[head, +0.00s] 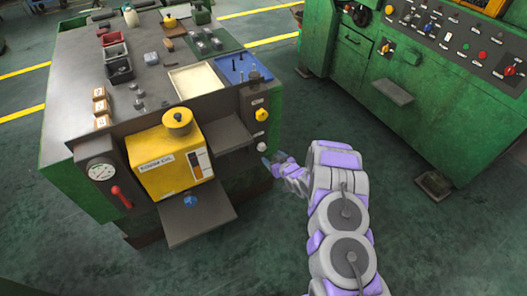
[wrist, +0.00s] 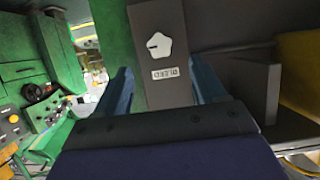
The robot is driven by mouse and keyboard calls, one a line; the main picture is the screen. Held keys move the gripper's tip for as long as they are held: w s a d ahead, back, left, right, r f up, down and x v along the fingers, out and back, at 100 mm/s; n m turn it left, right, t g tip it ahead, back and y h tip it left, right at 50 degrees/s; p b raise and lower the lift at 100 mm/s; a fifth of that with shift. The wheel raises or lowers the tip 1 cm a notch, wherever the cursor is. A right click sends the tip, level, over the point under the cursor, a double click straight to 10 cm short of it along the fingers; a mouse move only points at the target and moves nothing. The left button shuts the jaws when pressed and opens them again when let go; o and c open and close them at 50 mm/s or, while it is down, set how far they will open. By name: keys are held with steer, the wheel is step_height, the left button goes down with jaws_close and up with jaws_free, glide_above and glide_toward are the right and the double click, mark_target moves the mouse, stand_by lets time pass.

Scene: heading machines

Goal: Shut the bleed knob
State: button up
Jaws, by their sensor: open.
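The bleed knob is a small white five-sided knob (wrist: 166,46) with a dark mark on its face, on a dark upright panel (wrist: 148,92). A small label (wrist: 166,73) beside it appears upside down in the wrist view. In the head view the white knob (head: 262,143) sits low on the panel at the bench's right front corner, below a yellow knob (head: 262,115). My gripper (head: 268,161) is just below and right of the white knob. In the wrist view its two blue fingers (wrist: 164,80) are apart, one on each side of the panel strip, with nothing held.
A green machine (head: 430,110) stands right. Green floor (head: 410,225) lies open between them.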

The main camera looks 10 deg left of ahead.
mark_target(263, 149)
steer(key=b+x, duration=0.2)
steer(key=x, duration=0.8)
steer(key=shift+w+b, duration=0.1)
steer(key=shift+b, duration=0.2)
steer(key=shift+r, duration=0.1)
steer(key=c, duration=1.1)
steer(key=shift+o, duration=0.2)
